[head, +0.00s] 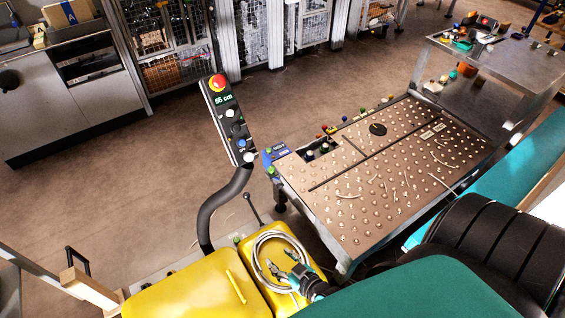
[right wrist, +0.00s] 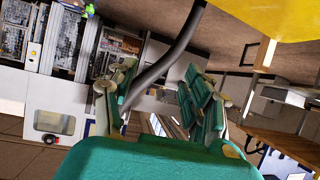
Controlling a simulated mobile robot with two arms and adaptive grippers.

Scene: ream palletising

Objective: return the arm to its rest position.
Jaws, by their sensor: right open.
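My right gripper (head: 281,270) is low in the head view, over or beside the yellow covers and a coiled pale hose (head: 282,238). It looks small there, and its fingers are hard to make out. In the right wrist view its two teal fingers (right wrist: 160,105) stand apart with nothing held between them. A black curved tube passes behind them in that view. Large teal and black parts of my own arm fill the lower right of the head view. My left gripper is in neither view.
A control panel (head: 228,122) with a red button stands on a black curved tube (head: 222,203). A table with a studded top (head: 375,205) stands to the right. A grey bench (head: 497,66) is behind it. Cabinets (head: 60,105) line the back left. Open floor lies between.

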